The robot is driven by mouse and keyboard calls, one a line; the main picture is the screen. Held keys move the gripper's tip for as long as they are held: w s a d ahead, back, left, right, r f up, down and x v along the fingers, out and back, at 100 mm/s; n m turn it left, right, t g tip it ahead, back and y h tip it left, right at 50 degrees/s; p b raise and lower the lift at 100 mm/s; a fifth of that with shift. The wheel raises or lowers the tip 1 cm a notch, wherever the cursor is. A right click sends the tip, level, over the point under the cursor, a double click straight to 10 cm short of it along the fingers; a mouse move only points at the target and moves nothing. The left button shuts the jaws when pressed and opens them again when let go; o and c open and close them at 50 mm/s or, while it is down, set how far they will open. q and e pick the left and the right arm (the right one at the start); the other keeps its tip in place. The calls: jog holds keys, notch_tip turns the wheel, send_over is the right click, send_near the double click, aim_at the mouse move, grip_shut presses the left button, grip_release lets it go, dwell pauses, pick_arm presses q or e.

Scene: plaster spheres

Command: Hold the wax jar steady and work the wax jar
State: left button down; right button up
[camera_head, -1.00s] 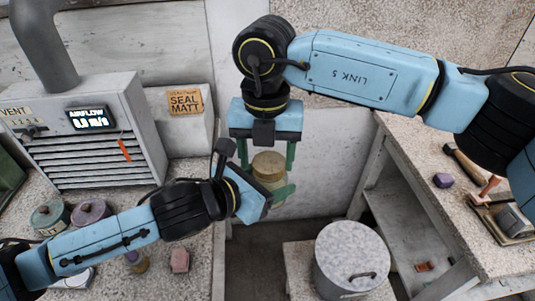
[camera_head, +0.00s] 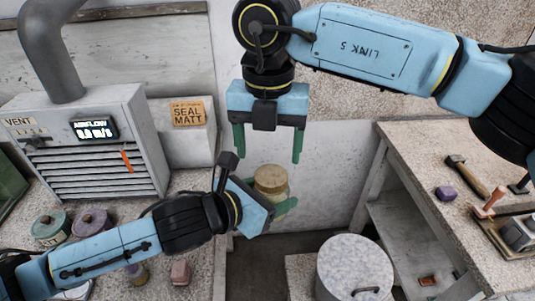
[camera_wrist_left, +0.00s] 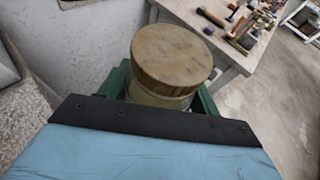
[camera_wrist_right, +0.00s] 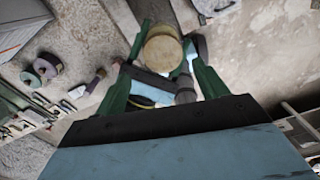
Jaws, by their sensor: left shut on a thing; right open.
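The wax jar (camera_head: 271,182) has a tan, round lid and a paler body, and is held up in the air at the centre of the head view. My left gripper (camera_head: 284,207) is shut on the jar's body from the lower left. In the left wrist view the jar (camera_wrist_left: 172,62) stands between the green fingers with its lid on top. My right gripper (camera_head: 268,146) hangs above the jar with its green fingers open and pointing down, empty and apart from the lid. The right wrist view shows the lid (camera_wrist_right: 161,53) beyond the open fingers.
A vent box (camera_head: 95,140) and two lidded pots (camera_head: 92,222) stand on the left bench. A grey lidded bin (camera_head: 354,265) stands below the jar. The right bench (camera_head: 420,150) holds a hammer (camera_head: 468,175) and a purple block (camera_head: 446,193). The space around the jar is free.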

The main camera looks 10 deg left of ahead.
aim_at(271, 175)
jog(key=shift+w+d+r+m, duration=0.1)
jog(key=shift+d+r+m, duration=0.1)
jog(key=shift+r+m, duration=0.8)
jog(key=shift+f, duration=3.7)
jog(key=c, duration=1)
jog(key=n, duration=0.3)
jog(key=o, duration=1.1)
jog(key=shift+r, duration=0.15)
